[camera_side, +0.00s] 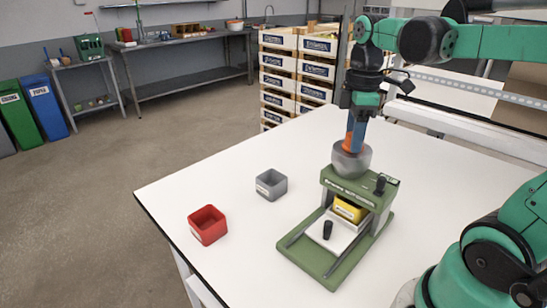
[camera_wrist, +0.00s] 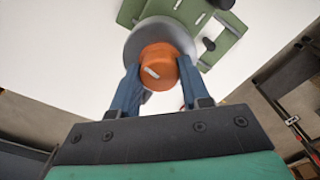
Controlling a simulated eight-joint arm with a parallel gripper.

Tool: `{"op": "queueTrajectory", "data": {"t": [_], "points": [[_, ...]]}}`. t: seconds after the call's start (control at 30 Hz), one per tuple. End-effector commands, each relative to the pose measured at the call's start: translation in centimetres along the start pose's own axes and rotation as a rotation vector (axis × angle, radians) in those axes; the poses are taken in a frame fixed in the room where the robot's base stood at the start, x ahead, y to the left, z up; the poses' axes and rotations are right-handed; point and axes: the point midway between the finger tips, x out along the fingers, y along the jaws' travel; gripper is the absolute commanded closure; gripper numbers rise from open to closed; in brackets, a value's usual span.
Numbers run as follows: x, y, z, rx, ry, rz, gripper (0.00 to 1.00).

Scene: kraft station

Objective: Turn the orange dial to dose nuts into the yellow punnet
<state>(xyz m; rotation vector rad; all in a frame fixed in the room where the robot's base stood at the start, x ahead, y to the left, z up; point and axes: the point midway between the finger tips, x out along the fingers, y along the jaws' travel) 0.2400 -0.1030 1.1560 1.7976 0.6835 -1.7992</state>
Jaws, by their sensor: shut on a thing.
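The orange dial (camera_wrist: 158,66) sits on top of the grey hopper of the green dispenser. In the wrist view my gripper (camera_wrist: 160,80) has its blue fingers on either side of the dial, shut on it. In the side view my gripper (camera_side: 353,143) points down onto the hopper (camera_side: 351,162), and only a little orange shows between the fingers. The yellow punnet (camera_side: 348,209) stands inside the green dispenser (camera_side: 335,240), under its top, on a pale sliding tray (camera_side: 338,234) with a black knob. The punnet's inside is hidden.
A grey punnet (camera_side: 271,185) and a red punnet (camera_side: 207,225) stand on the white table (camera_side: 240,165), left of the dispenser. A black knob (camera_side: 380,185) stands up on the dispenser's right side. The table's left part is otherwise clear.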

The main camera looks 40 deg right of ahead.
Motion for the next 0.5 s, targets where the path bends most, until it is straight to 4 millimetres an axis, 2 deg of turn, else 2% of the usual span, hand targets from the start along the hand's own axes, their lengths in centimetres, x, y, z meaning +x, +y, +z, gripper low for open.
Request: {"op": "queueTrajectory", "data": {"t": [0.5], "points": [[-0.02,0.03,-0.03,0.478,0.001,-0.002,1.0]]}}
